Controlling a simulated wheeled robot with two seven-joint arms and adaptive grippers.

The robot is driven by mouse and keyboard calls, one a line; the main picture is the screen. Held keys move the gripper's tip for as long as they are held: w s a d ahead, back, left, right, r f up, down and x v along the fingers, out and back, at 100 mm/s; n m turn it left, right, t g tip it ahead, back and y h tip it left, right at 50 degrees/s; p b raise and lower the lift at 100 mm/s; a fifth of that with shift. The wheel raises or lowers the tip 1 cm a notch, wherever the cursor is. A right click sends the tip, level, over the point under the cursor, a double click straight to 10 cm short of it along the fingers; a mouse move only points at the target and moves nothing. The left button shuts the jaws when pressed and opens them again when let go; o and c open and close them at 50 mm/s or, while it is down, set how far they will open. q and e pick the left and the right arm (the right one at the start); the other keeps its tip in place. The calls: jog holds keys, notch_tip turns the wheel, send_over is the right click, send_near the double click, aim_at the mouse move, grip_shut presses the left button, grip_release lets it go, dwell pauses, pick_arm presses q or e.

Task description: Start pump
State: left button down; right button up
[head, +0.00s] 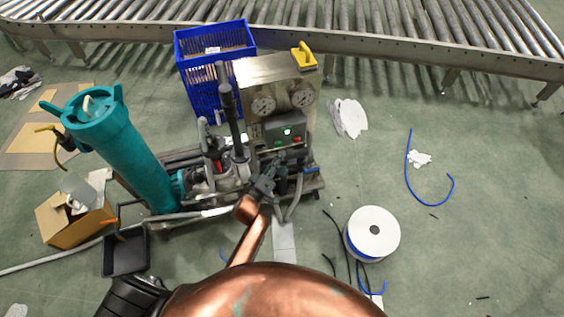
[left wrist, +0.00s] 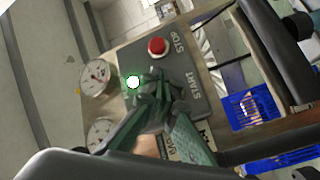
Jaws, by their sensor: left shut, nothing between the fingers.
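The pump unit (head: 215,178) stands on a low frame, with a steel panel (head: 270,75) above it carrying two round gauges. A grey control box on the panel (head: 270,130) has a lit round lamp (head: 287,132), a green button (head: 279,143) and a red button (head: 297,140). In the left wrist view the red button (left wrist: 158,47) is beside the word STOP, and the lamp (left wrist: 133,82) glows. My left gripper (head: 265,187) is shut and empty, in front of the box. Its fingertips (left wrist: 155,88) cover the spot by the START label; contact cannot be told.
A teal cylinder (head: 122,155) stands left of the pump. A blue crate (head: 200,95) is behind it, before the roller conveyor (head: 400,30). A white spool (head: 374,235), loose black cables and a blue hose (head: 410,165) lie on the floor at right.

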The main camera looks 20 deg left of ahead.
pick_arm(q)
jog(key=s+d+p, duration=0.2)
jog(key=s, duration=0.1)
jog(key=shift+s+d, duration=0.25)
jog(key=shift+s, duration=0.05)
dwell(0.4)
